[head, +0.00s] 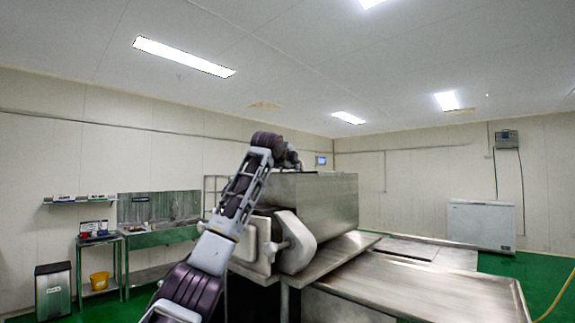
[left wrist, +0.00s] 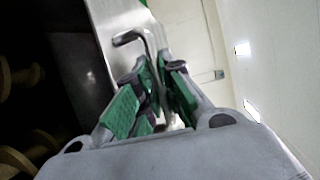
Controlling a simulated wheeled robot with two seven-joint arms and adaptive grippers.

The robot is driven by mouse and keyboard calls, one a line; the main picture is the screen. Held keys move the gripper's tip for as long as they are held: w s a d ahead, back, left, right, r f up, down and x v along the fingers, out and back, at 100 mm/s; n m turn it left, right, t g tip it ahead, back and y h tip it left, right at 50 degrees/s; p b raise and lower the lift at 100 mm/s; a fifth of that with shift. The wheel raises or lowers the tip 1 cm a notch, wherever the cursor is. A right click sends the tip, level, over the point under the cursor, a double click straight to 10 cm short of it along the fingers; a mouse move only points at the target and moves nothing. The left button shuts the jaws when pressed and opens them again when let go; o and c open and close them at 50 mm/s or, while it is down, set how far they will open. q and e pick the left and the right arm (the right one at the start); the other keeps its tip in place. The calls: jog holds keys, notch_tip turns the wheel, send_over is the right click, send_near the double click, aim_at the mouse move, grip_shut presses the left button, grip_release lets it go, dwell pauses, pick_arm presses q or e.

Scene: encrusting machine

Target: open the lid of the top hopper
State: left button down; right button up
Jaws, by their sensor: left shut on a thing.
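The top hopper (head: 320,205) is a grey metal box on the machine in the middle of the head view. Its top edge looks flat there, and no raised lid shows. My left arm reaches up from the lower left, and my left gripper (head: 293,163) is at the hopper's top far-left side, its fingers mostly hidden. In the left wrist view, the green-padded fingers of my left gripper (left wrist: 157,97) are closed around a bent metal rod handle (left wrist: 130,37). A grey metal panel (left wrist: 118,18) lies beside it. I cannot tell how far the lid is open.
Dark space with tan rounded parts (left wrist: 22,75) shows at the left of the wrist view. A broad metal table surface (head: 420,285) fills the lower right of the head view. A green workbench (head: 165,238) and a white chest freezer (head: 480,222) stand by the walls.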

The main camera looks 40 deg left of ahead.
pick_arm(q)
jog(key=shift+w+d, duration=0.15)
jog(key=shift+w, duration=1.75)
jog(key=c, duration=1.8)
grip_release()
jog(key=shift+s+d, duration=0.1)
jog(key=shift+s, duration=0.05)
jog(key=shift+v, duration=5.85)
